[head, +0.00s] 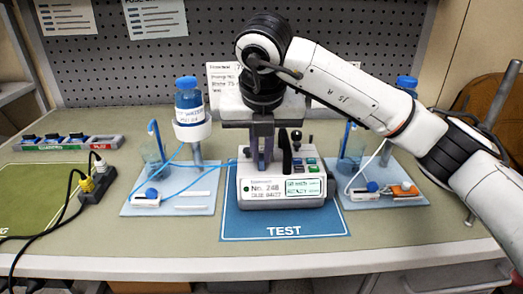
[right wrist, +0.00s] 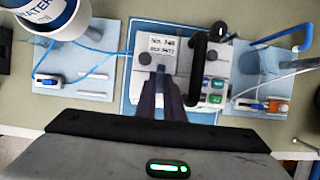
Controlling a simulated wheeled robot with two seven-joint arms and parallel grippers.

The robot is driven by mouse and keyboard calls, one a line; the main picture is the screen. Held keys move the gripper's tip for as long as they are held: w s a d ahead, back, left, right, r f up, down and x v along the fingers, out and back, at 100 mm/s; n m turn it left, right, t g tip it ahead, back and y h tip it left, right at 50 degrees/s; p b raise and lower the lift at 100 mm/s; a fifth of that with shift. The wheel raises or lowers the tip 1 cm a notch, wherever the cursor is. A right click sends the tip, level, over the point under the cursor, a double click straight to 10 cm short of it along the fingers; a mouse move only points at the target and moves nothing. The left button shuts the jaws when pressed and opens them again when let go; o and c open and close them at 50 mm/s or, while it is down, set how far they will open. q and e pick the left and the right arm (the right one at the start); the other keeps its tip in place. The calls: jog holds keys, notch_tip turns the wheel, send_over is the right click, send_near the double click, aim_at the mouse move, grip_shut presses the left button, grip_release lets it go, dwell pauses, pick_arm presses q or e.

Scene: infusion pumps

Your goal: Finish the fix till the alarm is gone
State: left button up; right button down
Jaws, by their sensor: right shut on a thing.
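The infusion pump (head: 282,190), a pale box labelled "No. 248", stands on the blue TEST mat (head: 285,228). Its front has a small display (head: 304,187) with text too small to read surely. Coloured buttons (right wrist: 213,92) and an upright black handle (right wrist: 198,52) are on its right side. My right gripper (head: 262,150) reaches down over the pump's left part, its fingers close together; they also show in the right wrist view (right wrist: 161,72). It is shut on a small part there, mostly hidden by the fingers. My left gripper is out of view.
A water bottle (head: 188,98) hangs above the left stand plate (head: 185,205), with blue tubing running to the pump. A similar plate (head: 395,199) stands right. A power strip (head: 97,183) with plugs and a colour-marked tray (head: 68,143) are at left. The front counter strip is clear.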

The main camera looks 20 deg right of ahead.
jog(key=c, duration=2.2)
grip_release()
jog(key=shift+o, duration=0.2)
jog(key=shift+r, duration=0.1)
jog(key=v, duration=1)
jog(key=shift+s+p, duration=0.15)
jog(key=shift+p, duration=0.15)
jog(key=shift+r, duration=0.1)
